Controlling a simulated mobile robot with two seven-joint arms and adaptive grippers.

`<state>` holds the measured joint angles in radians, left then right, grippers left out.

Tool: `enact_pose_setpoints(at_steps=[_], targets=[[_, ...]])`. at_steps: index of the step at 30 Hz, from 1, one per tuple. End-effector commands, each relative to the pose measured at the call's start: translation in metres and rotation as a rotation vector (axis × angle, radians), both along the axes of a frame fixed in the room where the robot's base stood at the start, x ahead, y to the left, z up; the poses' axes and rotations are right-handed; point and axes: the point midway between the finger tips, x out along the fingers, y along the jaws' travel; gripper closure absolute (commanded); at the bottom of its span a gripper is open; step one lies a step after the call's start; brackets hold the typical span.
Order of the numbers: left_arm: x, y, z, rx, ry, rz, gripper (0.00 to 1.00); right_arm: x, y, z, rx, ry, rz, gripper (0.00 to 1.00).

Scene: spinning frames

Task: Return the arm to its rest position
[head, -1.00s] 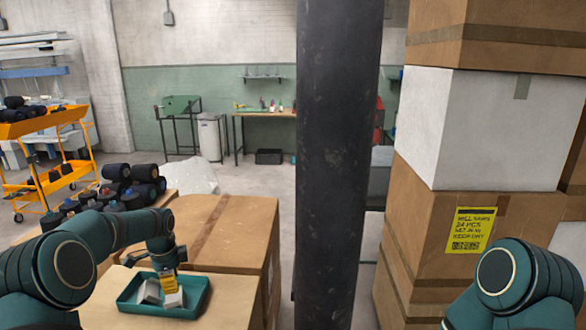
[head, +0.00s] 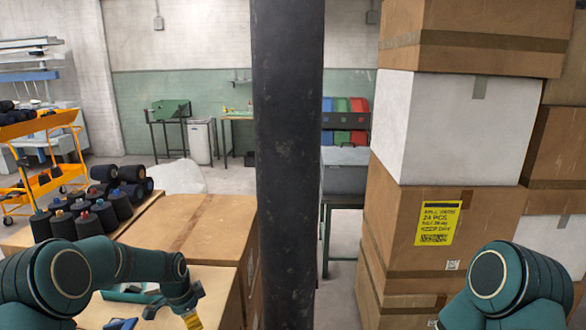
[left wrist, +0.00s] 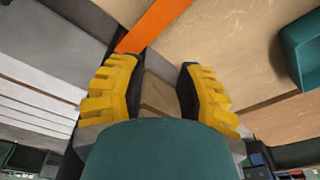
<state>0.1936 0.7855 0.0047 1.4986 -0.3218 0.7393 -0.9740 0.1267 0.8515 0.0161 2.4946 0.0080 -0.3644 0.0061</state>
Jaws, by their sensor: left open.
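My left arm (head: 110,262) comes in from the left, bent at the elbow. Its gripper (head: 192,319) is at the bottom edge of the head view, where only a bit of yellow finger shows. In the left wrist view the gripper (left wrist: 158,92) has its two yellow, ridged fingers apart with nothing held between them. My right arm (head: 510,285) shows at the lower right; its gripper is out of view. A teal tray (head: 118,296) lies on the cardboard surface, partly hidden behind my left arm. It also shows at the right of the left wrist view (left wrist: 305,45).
Cardboard boxes (head: 205,222) stand in front of my left arm, with dark spools (head: 90,224) at their left. A black pillar (head: 287,180) rises mid-view. Stacked cartons (head: 400,235) stand right. An orange cart (head: 62,150) is at left. Floor shows between pillar and cartons.

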Motion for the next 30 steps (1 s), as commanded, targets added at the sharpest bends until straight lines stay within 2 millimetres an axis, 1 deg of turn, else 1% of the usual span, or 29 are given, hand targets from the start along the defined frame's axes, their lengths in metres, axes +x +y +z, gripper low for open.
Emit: enact_pose_setpoints(at_steps=[1,2,5,6,8,9,11,12,13,15,18,21,24,30], targets=[[-0.012,-0.018,-0.015,-0.032,0.009,0.040,0.66,0.000,0.000,0.000,0.000,0.000,0.000,0.66],[-0.019,-0.027,-0.024,-0.053,0.010,0.075,0.66,0.000,0.000,0.000,0.000,0.000,0.000,0.66],[-0.049,-0.062,-0.053,-0.125,0.026,0.206,0.66,0.000,0.000,0.000,0.000,0.000,-0.001,0.66],[-0.064,-0.076,-0.064,-0.156,0.038,0.270,0.66,0.000,0.000,0.000,-0.001,0.001,-0.001,0.66],[-0.089,-0.097,-0.080,-0.199,0.058,0.373,0.66,0.000,0.000,0.000,-0.001,0.001,-0.001,0.66],[-0.106,-0.109,-0.089,-0.225,0.071,0.443,0.66,0.000,0.000,0.000,-0.001,0.001,-0.001,0.66],[-0.134,-0.127,-0.100,-0.260,0.096,0.552,0.66,0.000,0.000,0.000,-0.001,0.001,-0.001,0.66],[-0.153,-0.136,-0.105,-0.280,0.114,0.626,0.66,0.000,0.000,0.000,-0.001,0.001,-0.001,0.66],[-0.167,-0.143,-0.109,-0.293,0.125,0.681,0.66,0.000,0.000,0.000,-0.001,0.001,-0.001,0.66],[-0.198,-0.154,-0.114,-0.315,0.151,0.801,0.66,0.000,0.000,0.000,-0.001,0.001,-0.001,0.66],[-0.236,-0.164,-0.117,-0.332,0.180,0.945,0.66,0.000,0.000,0.000,-0.001,0.001,-0.001,0.66],[-0.260,-0.169,-0.117,-0.339,0.196,1.044,0.66,0.000,0.000,0.000,-0.001,0.001,-0.001,0.66],[-0.273,-0.170,-0.116,-0.342,0.202,1.095,0.66,0.000,0.000,0.000,-0.001,0.001,-0.001,0.66],[-0.277,-0.170,-0.115,-0.344,0.203,1.114,0.66,0.000,0.000,0.000,-0.001,0.001,-0.001,0.66]])
